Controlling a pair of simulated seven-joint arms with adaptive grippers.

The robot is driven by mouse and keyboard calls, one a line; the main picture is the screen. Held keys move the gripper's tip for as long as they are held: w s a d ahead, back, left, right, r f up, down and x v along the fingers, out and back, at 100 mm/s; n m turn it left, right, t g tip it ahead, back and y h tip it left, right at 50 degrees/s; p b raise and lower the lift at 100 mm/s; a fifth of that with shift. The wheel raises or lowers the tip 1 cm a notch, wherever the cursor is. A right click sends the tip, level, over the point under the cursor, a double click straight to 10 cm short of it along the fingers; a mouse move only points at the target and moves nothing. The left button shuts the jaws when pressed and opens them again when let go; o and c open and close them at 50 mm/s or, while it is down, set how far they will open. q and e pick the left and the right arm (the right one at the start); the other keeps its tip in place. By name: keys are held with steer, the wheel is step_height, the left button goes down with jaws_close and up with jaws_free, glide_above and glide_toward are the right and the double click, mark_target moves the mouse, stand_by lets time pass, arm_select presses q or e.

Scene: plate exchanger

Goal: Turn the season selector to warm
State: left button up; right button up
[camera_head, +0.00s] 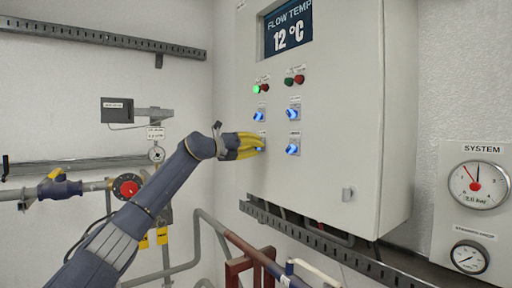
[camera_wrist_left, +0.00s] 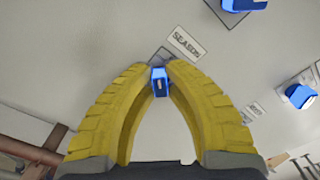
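The season selector is a blue knob (camera_wrist_left: 158,82) on the white cabinet, beside a label reading SEASON (camera_wrist_left: 184,42). In the left wrist view it sits between the two yellow fingertips of my left gripper (camera_wrist_left: 160,72), which are closed in on its sides. A light mark shows on the knob's face. In the head view my left gripper (camera_head: 262,146) reaches the lower left knob of the cabinet front and its fingers hide most of that knob. The selector's position markings are not readable. My right gripper is not in view.
The cabinet (camera_head: 340,110) carries other blue knobs close by (camera_head: 292,149), indicator lamps with a green one lit (camera_head: 284,89), and a FLOW TEMP display (camera_head: 288,30) reading 12 °C. Pipes run below; a SYSTEM gauge (camera_head: 479,185) is at right.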

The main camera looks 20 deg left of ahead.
arm_select(q)
steer(key=shift+m, duration=0.3)
jaws_close()
steer(key=m, duration=0.3)
steer(key=shift+m, duration=0.4)
steer(key=m, duration=0.4)
steer(key=shift+m, duration=0.3)
steer(key=m, duration=0.4)
steer(key=shift+d, duration=0.1)
steer(key=shift+s+m, duration=0.1)
steer(key=shift+m, duration=2.3)
steer(key=o, duration=0.7)
jaws_free()
